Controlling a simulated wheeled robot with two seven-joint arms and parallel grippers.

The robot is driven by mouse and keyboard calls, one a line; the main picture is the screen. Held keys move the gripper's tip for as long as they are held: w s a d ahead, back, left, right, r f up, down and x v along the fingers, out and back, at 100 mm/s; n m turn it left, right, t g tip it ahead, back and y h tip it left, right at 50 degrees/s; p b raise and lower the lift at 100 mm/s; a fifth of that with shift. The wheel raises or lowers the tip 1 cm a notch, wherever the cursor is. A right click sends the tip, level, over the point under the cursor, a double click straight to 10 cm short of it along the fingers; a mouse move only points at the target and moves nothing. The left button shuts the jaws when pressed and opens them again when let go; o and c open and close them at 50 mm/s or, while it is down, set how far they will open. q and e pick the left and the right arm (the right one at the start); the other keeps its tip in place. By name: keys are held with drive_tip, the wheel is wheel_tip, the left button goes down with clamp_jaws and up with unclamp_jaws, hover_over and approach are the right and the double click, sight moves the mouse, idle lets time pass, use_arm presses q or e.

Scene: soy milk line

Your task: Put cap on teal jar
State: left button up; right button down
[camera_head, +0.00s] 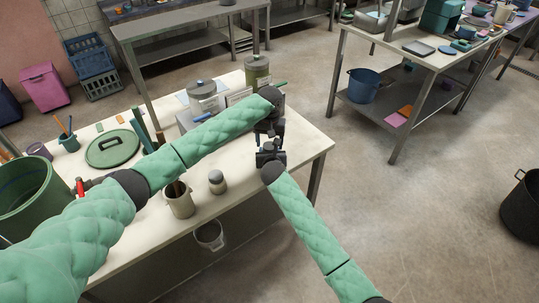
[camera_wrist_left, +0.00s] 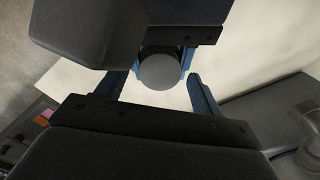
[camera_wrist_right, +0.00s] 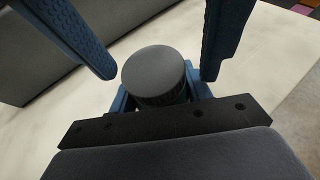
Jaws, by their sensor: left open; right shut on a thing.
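A round dark grey cap with a ribbed side (camera_wrist_right: 153,75) sits between the short blue fingers of my right gripper (camera_wrist_right: 160,97), which is shut on it. The cap's flat top also shows in the left wrist view (camera_wrist_left: 160,71) and, small, in the head view (camera_head: 268,146). What is beneath the cap is hidden, so I cannot tell whether it sits on a jar. My left gripper (camera_head: 275,134) is open; its two fingers stand apart on either side of the cap in the left wrist view and look clear of it. I cannot make out the teal jar for certain.
Both grippers meet near the right part of the cream table (camera_head: 305,150). A small jar with a dark lid (camera_head: 216,181) and a cup (camera_head: 179,199) stand near its front edge. Grey canisters (camera_head: 202,92) stand behind my left arm. A green pot (camera_head: 30,200) is at left.

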use_arm(q)
drive_tip(key=shift+r, duration=2.2)
drive_tip(key=shift+r, duration=1.75)
drive_tip(key=shift+c, duration=0.4)
drive_tip(key=shift+f, duration=0.1)
drive_tip(key=shift+f, duration=3.95)
